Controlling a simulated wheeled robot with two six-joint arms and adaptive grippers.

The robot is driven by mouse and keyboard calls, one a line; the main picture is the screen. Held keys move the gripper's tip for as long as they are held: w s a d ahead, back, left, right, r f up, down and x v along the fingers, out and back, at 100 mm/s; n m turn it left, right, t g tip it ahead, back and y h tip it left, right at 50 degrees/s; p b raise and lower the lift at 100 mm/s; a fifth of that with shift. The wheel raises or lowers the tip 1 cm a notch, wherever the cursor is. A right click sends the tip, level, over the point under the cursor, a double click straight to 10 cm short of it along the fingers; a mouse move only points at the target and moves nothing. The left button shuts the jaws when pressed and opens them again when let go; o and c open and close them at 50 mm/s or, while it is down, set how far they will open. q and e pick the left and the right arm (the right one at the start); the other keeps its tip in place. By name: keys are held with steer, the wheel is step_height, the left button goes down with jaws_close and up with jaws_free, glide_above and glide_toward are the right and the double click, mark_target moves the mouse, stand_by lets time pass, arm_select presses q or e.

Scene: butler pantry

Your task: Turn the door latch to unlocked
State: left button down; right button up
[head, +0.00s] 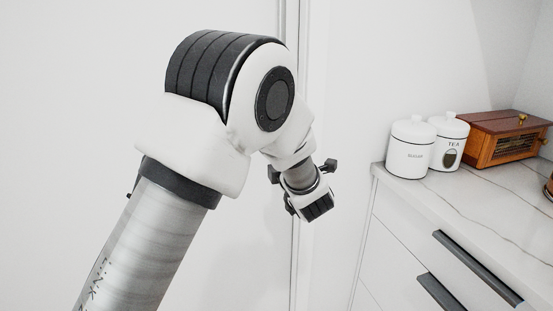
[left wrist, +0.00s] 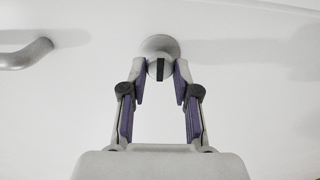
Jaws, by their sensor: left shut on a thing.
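The door latch (left wrist: 159,56) is a small round grey knob with a dark slot-like bar on its face, mounted on the white door (left wrist: 80,110). In the left wrist view my left gripper (left wrist: 162,78) has one purple-padded finger on each side of the latch, shut on it. The dark bar stands about upright in that view. In the head view my left arm reaches up to the door (head: 90,90), and its wrist hides the latch and the fingertips. My right gripper is in neither view.
A grey door handle (left wrist: 25,54) sticks out left of the latch in the left wrist view. At right in the head view, a marble counter (head: 455,200) over drawers holds two white canisters (head: 410,150) (head: 449,140) and a wooden box (head: 505,137).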

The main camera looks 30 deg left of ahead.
arm_select(q)
steer(key=shift+r, duration=0.1)
steer(key=c, duration=0.9)
jaws_free()
steer(key=shift+w, duration=0.1)
steer(key=shift+o, duration=0.2)
